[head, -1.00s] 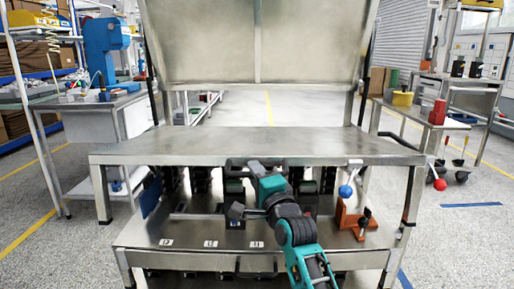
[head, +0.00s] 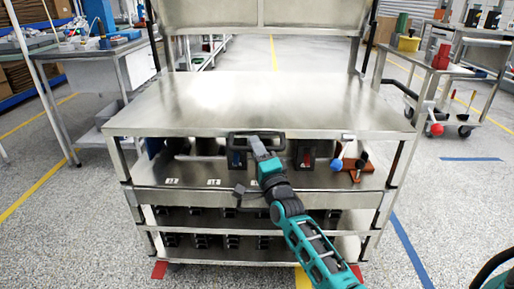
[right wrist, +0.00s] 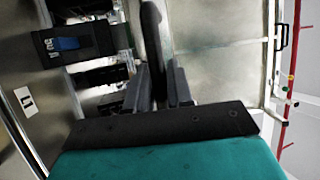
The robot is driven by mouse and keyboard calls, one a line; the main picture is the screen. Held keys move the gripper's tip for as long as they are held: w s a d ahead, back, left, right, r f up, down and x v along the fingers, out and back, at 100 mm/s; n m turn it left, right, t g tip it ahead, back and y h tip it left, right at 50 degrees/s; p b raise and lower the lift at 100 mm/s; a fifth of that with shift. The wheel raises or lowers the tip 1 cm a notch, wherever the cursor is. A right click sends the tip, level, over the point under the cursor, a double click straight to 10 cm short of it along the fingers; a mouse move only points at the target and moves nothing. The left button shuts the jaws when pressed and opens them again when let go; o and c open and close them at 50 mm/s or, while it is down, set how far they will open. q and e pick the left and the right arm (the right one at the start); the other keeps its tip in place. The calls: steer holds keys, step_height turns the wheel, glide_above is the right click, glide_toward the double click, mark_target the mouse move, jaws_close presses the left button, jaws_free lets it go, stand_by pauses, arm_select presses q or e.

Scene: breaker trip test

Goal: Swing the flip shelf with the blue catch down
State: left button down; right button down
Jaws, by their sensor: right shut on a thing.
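A level metal shelf (head: 250,98) spans the rack in the head view. A blue knob (head: 337,164) hangs near a white fitting (head: 348,137) at the right of its front edge; whether they are joined is unclear. A dark loop handle (head: 235,136) is at the middle of that edge. My right gripper (head: 262,147) is at this handle, shut on it. In the right wrist view, my right gripper's fingers (right wrist: 163,88) close around a dark bar (right wrist: 153,35). A metal panel (head: 215,12) stands raised above the shelf. My left gripper is not in view.
Dark units and an orange-brown bracket (head: 352,168) sit beneath the shelf. A lower tier (head: 170,197) has its own dark handle (head: 250,207). A cart (head: 440,80) with a red knob (head: 437,129) stands at right. Floor on both sides is largely clear.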

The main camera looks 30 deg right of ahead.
steer(key=shift+f, duration=0.65)
steer(key=c, duration=1.4)
jaws_free()
steer(key=shift+f, duration=0.15)
steer(key=shift+a, duration=0.1)
arm_select(q)
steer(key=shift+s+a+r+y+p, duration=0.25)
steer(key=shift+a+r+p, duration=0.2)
steer(key=shift+p, duration=0.95)
arm_select(e)
steer(key=shift+r+v, duration=0.15)
steer(key=shift+v, duration=1.95)
steer(key=shift+r+v, duration=0.2)
steer(key=shift+v, duration=1.9)
steer(key=shift+r+v, duration=0.15)
steer(key=shift+v, duration=1.9)
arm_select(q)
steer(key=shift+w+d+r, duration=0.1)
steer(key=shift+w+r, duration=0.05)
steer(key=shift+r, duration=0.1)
arm_select(e)
steer(key=shift+s, duration=0.15)
